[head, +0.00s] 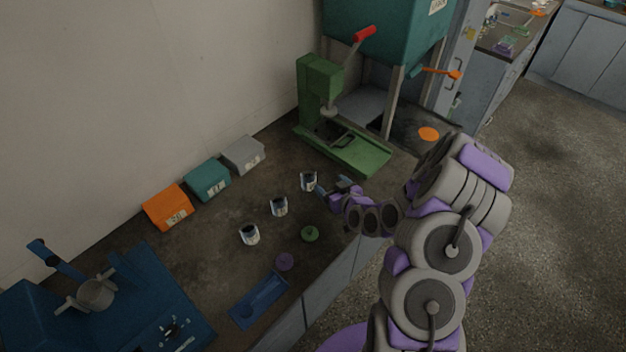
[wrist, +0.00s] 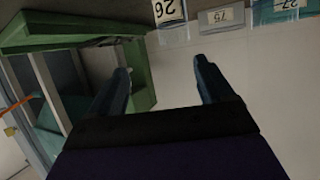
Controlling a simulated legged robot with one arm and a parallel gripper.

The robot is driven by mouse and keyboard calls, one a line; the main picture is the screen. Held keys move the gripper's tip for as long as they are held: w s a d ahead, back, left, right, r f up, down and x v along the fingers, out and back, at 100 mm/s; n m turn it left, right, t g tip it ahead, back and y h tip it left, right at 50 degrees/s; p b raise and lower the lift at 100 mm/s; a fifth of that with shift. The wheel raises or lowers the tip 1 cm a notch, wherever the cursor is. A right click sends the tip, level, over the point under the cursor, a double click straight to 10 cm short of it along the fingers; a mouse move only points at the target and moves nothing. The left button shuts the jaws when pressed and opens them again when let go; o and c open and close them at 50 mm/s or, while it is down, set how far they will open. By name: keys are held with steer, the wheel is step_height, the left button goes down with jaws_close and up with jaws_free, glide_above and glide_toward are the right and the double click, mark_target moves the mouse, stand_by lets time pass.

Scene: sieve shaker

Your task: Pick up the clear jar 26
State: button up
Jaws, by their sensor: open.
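A clear jar with a white label (head: 308,181) stands on the dark bench, the farthest of three similar jars in the head view. Its number is too small to read there. My gripper (head: 333,193) is just right of the farthest jar. In the wrist view its two fingers (wrist: 163,75) are spread apart with nothing between them.
Two more jars (head: 278,206) (head: 249,235) stand to the left. Orange (head: 167,208), teal (head: 207,181) and grey (head: 243,154) boxes line the wall. A green press (head: 345,150) stands behind my gripper. A green disc (head: 310,233), purple disc (head: 285,262) and blue tray (head: 259,300) lie nearer.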

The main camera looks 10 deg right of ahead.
glide_toward(306, 169)
steer(key=w+f, duration=0.1)
steer(key=w+f+b, duration=0.1)
steer(key=w, duration=0.1)
steer(key=shift+w, duration=0.1)
steer(key=shift+w+d+f, duration=0.1)
steer(key=shift+w+d, duration=0.2)
steer(key=shift+w, duration=0.1)
steer(key=w+a+b, duration=0.1)
steer(key=a, duration=0.1)
steer(key=w+a+f, duration=0.1)
steer(key=w, duration=0.1)
steer(key=shift+w+a+b, duration=0.1)
steer(key=shift+a+b, duration=0.3)
steer(key=shift+w+f, duration=0.15)
steer(key=shift+w, duration=0.2)
steer(key=shift+w+d+f, duration=0.1)
steer(key=shift+w+d, duration=0.25)
steer(key=shift+d, duration=0.3)
steer(key=shift+a, duration=0.55)
steer(key=c, duration=0.4)
steer(key=shift+a, duration=0.15)
steer(key=shift+c, duration=1.4)
steer(key=shift+d, duration=0.5)
steer(key=c, duration=0.4)
